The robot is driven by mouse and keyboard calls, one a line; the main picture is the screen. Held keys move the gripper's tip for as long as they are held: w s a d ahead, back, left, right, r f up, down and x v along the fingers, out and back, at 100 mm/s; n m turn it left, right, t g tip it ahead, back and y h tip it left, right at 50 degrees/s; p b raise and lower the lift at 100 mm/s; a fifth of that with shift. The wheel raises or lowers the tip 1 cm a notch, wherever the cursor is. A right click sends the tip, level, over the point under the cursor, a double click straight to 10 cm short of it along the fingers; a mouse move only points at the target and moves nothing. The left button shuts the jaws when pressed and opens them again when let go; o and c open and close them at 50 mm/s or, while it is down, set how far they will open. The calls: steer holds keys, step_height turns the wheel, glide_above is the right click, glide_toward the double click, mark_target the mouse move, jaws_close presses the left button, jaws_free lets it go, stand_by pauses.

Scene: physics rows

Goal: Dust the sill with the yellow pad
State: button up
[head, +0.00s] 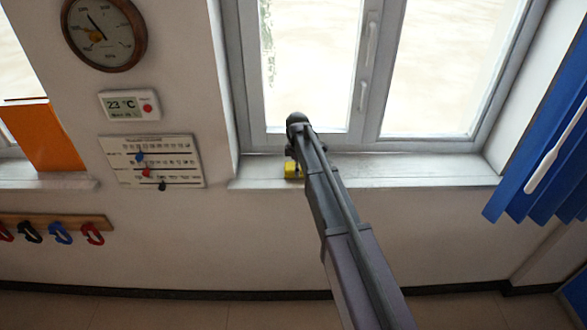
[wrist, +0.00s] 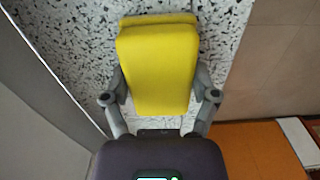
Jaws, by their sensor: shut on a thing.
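The yellow pad (wrist: 158,65) is between the two fingers of my gripper (wrist: 160,95) in the wrist view. My gripper is shut on it. In the head view the pad (head: 293,170) shows as a small yellow block at the left part of the window sill (head: 420,172). My arm hides some of the sill to the right of the pad. In the wrist view the speckled sill (wrist: 75,35) lies behind the pad. I cannot tell whether the pad touches the sill.
The window frame (head: 235,85) stands behind the sill, with handles on its middle post. Blue blind slats (head: 545,150) hang at the right end. A calendar (head: 153,160), thermometer display (head: 130,104) and round dial (head: 103,32) are on the left wall. The sill's right part looks clear.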

steer(key=shift+d, duration=0.1)
stand_by(0.3)
steer(key=shift+d, duration=1.75)
steer(key=shift+d, duration=0.1)
steer(key=shift+d, duration=1.75)
steer(key=shift+s+d, duration=0.1)
steer(key=shift+d, duration=1.75)
steer(key=shift+d, duration=0.1)
steer(key=shift+d, duration=1.75)
